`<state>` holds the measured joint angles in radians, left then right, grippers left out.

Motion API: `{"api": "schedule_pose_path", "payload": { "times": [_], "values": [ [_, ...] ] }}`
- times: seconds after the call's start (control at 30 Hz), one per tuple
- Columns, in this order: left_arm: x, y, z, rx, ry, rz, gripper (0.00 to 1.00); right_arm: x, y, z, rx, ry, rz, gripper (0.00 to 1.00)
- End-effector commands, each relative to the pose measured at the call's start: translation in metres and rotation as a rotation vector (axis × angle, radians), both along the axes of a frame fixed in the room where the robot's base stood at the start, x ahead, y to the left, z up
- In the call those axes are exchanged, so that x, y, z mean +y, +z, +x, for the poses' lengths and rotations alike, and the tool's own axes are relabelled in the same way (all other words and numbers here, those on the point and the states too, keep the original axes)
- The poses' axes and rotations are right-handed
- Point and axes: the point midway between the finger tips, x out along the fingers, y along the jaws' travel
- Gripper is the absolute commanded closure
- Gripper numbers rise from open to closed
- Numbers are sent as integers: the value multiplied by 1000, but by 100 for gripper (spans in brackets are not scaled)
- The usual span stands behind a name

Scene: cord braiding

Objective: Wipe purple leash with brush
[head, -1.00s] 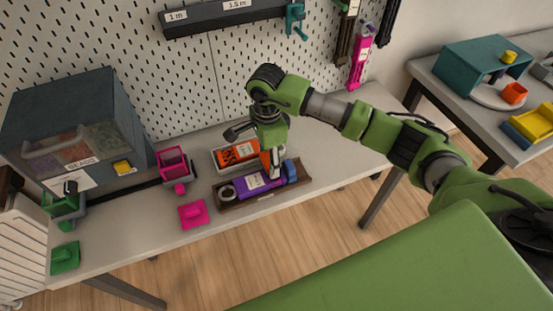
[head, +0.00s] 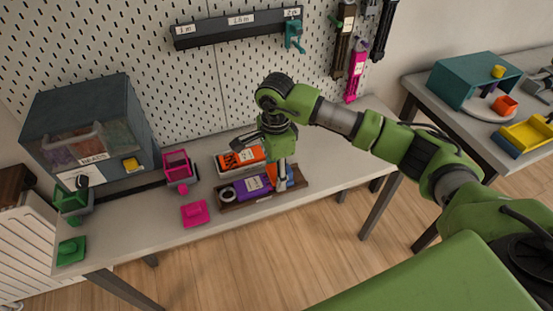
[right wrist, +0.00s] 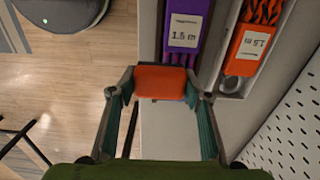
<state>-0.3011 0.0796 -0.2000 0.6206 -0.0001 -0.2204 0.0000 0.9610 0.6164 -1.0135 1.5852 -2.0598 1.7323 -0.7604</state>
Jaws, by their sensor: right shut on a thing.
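The purple leash (head: 232,191) lies in a shallow brown tray (head: 262,195) on the grey bench, with a white label reading 1.5 m. The leash also shows in the right wrist view (right wrist: 187,25). My right gripper (head: 281,184) is at the right end of this tray, pointing down. In the right wrist view it is shut on an orange block (right wrist: 160,83), apparently the brush. The block sits at the near end of the leash and hides what is under it. Bristles are not visible, and I cannot tell if it touches the leash. My left gripper is out of view.
An orange patterned leash (head: 240,158) lies in a pale tray behind. A blue piece (head: 291,173) shows beside my right gripper. A pink block (head: 195,213) and pink holder (head: 178,166) stand left. A bead box (head: 90,125) and pegboard (head: 230,80) bound the bench.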

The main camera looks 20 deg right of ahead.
Motion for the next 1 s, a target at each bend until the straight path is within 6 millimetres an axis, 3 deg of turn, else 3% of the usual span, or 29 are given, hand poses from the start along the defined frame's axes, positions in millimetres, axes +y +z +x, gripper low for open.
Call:
{"api": "schedule_pose_path", "payload": {
  "times": [0.5, 1.0],
  "values": [
    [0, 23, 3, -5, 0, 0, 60, -8, 47, 4, -3, -12, 0, 72],
    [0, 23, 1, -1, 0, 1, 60, -8, 47, 4, -2, -12, 0, 72]
  ]
}}
